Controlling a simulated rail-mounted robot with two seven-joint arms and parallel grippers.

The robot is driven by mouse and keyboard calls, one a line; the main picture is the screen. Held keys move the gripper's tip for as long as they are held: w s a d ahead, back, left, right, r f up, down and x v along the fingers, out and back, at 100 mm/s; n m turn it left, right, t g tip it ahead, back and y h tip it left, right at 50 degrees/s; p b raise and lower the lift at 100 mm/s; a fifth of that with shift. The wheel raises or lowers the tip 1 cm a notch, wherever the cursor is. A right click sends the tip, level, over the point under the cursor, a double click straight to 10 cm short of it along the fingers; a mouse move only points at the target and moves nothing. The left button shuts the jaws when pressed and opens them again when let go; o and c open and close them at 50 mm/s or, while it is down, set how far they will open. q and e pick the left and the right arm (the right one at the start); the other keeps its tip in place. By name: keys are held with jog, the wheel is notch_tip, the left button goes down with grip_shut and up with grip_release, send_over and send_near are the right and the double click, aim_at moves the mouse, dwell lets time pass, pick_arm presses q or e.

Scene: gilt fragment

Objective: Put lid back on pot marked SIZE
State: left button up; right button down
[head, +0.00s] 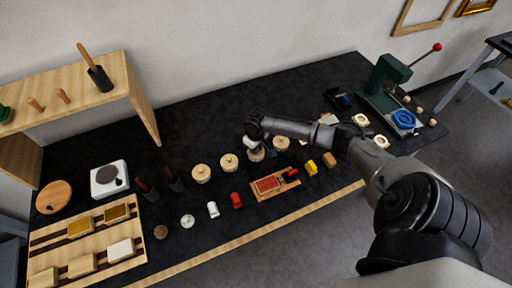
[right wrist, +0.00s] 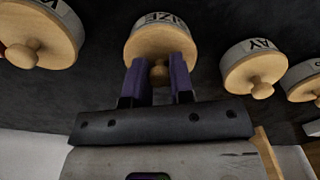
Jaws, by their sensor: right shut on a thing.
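The pot marked SIZE (right wrist: 153,19) is a white round pot at the top middle of the right wrist view, its label partly hidden. Its pale wooden lid (right wrist: 147,45) sits at its top with a round knob. My right gripper (right wrist: 159,72) has its two purple fingers on either side of that knob and is shut on it. I cannot tell whether the lid is fully seated or slightly raised. In the head view my right gripper (head: 256,146) is over one pot (head: 256,156) in the row and partly hides it. My left gripper is not in view.
Other lidded pots stand close by: one (right wrist: 252,68) to the right, one (right wrist: 40,33) to the left. In front are a red pad in a wooden tray (head: 262,196) and several small jars. A green press (head: 385,78) stands at right. Dark tabletop behind the pots is clear.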

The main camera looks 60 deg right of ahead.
dwell(0.4)
jog(key=shift+p, duration=0.4)
dwell(0.4)
jog(key=c, duration=1.3)
grip_release()
jog(key=shift+c, duration=0.2)
jog(key=o, duration=0.9)
